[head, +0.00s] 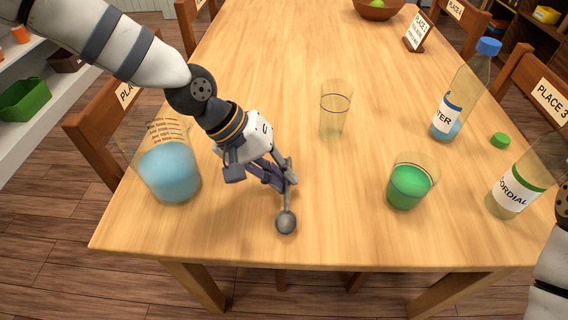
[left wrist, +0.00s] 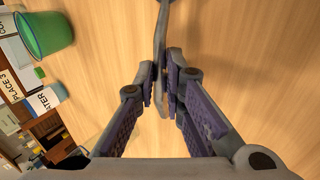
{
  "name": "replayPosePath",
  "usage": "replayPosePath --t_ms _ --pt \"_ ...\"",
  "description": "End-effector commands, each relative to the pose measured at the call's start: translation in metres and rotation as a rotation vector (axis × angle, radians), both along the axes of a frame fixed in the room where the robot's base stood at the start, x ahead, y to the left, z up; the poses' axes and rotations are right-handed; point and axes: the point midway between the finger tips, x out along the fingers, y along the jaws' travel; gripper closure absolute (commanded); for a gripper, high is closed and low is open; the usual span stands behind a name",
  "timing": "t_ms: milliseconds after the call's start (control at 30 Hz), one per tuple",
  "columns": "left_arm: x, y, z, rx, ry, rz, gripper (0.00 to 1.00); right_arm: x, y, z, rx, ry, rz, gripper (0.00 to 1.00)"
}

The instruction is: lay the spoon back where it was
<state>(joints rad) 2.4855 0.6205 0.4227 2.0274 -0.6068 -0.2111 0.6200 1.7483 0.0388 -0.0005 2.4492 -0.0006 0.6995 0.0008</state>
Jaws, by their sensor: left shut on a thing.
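The grey metal spoon (head: 286,221) is at the front middle of the wooden table (head: 250,85), its bowl toward the near edge. My left gripper (head: 287,177) is shut on its handle. In the left wrist view the handle (left wrist: 160,45) runs up from between the purple finger pads of the left gripper (left wrist: 169,88). The bowl is mostly cut off at the top of that view. I cannot tell whether the spoon touches the table. My right gripper is not in view; only part of my right arm shows at the right edge.
A jug of blue liquid (head: 170,172) stands left of the gripper. An empty glass (head: 335,110) is behind, a glass of green liquid (head: 409,184) to the right. Further right are a water bottle (head: 452,105), a green cap (head: 500,140) and a cordial bottle (head: 515,190).

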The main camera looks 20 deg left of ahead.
Motion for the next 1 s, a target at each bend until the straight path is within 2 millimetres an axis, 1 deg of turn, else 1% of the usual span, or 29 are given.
replayPosePath --t_ms 367,1000 --pt "0.0 0.0 0.001 0.0 -0.004 0.0 1.0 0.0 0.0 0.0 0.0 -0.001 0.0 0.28" --pt "0.0 0.0 -0.012 0.001 -0.003 -0.001 1.0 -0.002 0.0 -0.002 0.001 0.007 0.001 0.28"
